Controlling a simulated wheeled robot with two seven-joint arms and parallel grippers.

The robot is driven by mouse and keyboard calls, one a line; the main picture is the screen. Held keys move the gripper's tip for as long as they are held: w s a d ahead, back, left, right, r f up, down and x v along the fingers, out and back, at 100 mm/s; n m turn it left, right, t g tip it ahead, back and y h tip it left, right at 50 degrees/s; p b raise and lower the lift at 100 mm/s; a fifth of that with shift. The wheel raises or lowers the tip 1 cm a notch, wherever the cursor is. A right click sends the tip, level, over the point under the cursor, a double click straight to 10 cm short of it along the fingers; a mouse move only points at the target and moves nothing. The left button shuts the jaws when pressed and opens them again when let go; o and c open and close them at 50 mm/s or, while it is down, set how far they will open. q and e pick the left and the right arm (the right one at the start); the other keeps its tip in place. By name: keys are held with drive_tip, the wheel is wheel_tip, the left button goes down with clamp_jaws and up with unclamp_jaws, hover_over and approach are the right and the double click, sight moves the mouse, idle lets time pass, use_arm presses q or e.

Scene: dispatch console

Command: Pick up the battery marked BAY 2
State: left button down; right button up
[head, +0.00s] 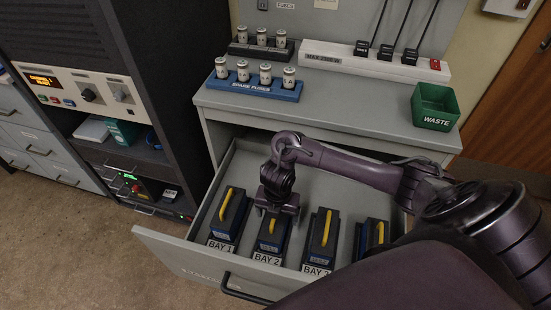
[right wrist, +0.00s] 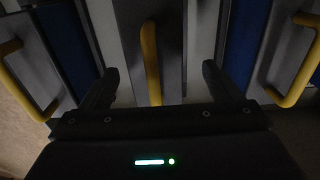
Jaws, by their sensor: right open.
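The battery marked BAY 2 (head: 270,238) stands in the open drawer, a dark block with a yellow handle, between the BAY 1 battery (head: 228,216) and the BAY 3 battery (head: 320,240). My right gripper (head: 277,206) is over the rear part of the BAY 2 battery and hides some of it. In the right wrist view, my right gripper (right wrist: 157,85) is open, with one finger on each side of a yellow handle (right wrist: 151,62) and not touching it. My left gripper is not in view.
A fourth battery (head: 372,238) stands to the right, partly hidden by my arm. The drawer's front wall (head: 190,258) and side walls surround the batteries. Above are a blue spare fuses rack (head: 255,90), a power strip (head: 340,60) and a green waste bin (head: 435,106).

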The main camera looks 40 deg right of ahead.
drive_tip(key=f, duration=0.4)
drive_tip(key=shift+w+f+b, duration=0.3)
drive_tip(key=shift+f+b, duration=0.05)
clamp_jaws()
drive_tip(key=shift+w+r, duration=0.1)
